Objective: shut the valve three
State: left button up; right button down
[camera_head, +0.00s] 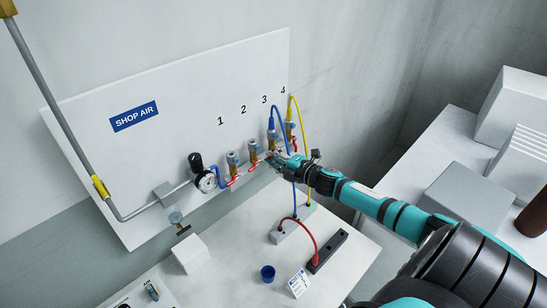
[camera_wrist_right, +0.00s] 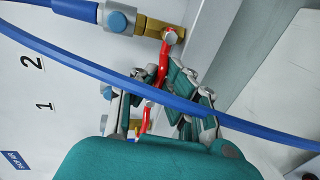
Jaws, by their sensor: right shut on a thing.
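Valve three (camera_head: 271,141) is a brass valve under the number 3 on the white board, with a blue hose on its top. In the right wrist view its brass body (camera_wrist_right: 152,26) and red handle (camera_wrist_right: 163,62) show; the handle points away roughly crosswise to the body. My right gripper (camera_head: 274,159) is at this valve. In the wrist view the right gripper (camera_wrist_right: 160,95) is shut on the red handle, with the fingers on both sides of it. The fingers hide part of the handle. My left gripper is not in view.
Valve one (camera_head: 232,164) and valve two (camera_head: 253,151) are left of valve three; valve four (camera_head: 290,130) with a yellow hose is close on its right. A blue hose (camera_wrist_right: 120,75) crosses in front of my right fingers. A gauge (camera_head: 207,181) is further left.

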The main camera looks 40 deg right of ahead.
jog(key=shift+w+r, duration=0.1)
jog(key=shift+r, duration=0.15)
jog(key=c, duration=1.6)
grip_release()
jog(key=shift+c, duration=0.2)
jog(key=shift+f, duration=0.1)
jog(key=v, duration=1.2)
